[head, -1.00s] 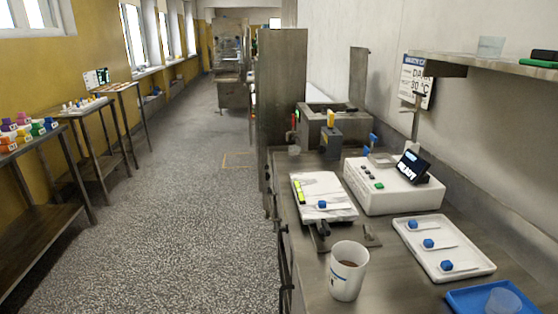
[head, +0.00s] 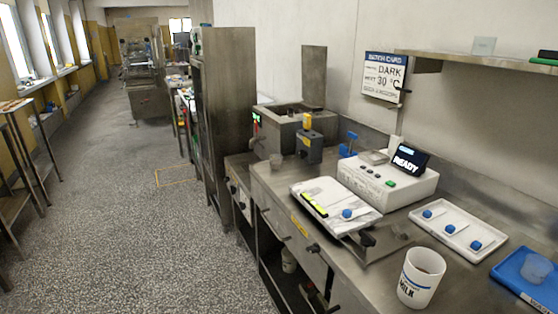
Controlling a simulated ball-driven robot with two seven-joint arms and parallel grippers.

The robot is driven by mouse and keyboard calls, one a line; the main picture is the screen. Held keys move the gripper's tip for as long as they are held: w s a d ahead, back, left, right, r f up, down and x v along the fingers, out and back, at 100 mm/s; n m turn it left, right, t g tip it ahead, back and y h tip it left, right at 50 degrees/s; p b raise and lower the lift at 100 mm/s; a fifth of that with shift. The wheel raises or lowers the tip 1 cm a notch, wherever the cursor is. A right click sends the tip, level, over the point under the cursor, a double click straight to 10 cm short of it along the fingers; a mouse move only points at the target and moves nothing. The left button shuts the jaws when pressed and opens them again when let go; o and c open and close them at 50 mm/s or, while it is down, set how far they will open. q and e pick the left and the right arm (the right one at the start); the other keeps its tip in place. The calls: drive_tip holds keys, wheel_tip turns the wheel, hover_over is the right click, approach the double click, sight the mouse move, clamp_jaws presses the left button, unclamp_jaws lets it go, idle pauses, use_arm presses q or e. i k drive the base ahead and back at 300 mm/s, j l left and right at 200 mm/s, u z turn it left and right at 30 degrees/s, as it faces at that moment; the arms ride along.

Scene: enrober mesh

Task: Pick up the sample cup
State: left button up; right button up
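No object in view is labelled as the sample cup. A white mug (head: 421,278) with brown contents and the word MILK stands upright at the bench's front edge. A small translucent cup (head: 536,266) sits in the blue tray (head: 513,282) at the right edge. A clear container (head: 484,46) stands on the wall shelf. I cannot tell which of these is the sample cup. Neither of my grippers is in view.
The steel bench (head: 385,285) carries a white instrument (head: 385,184) reading READY, a pale slab (head: 335,203) with a blue-knobbed piece, and a white tray (head: 459,235) with blue-knobbed tools. A tall steel cabinet (head: 225,110) stands behind. The speckled floor (head: 130,220) at left is open.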

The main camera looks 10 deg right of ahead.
sight(276, 162)
drive_tip(key=i+j+z, duration=0.3)
drive_tip(key=i+j, duration=0.2)
drive_tip(key=j, duration=0.25)
drive_tip(key=i+j+z, duration=0.2)
drive_tip(key=j, duration=0.2)
drive_tip(key=i+j+z, duration=0.15)
drive_tip(key=j, duration=0.25)
drive_tip(key=i, duration=0.1)
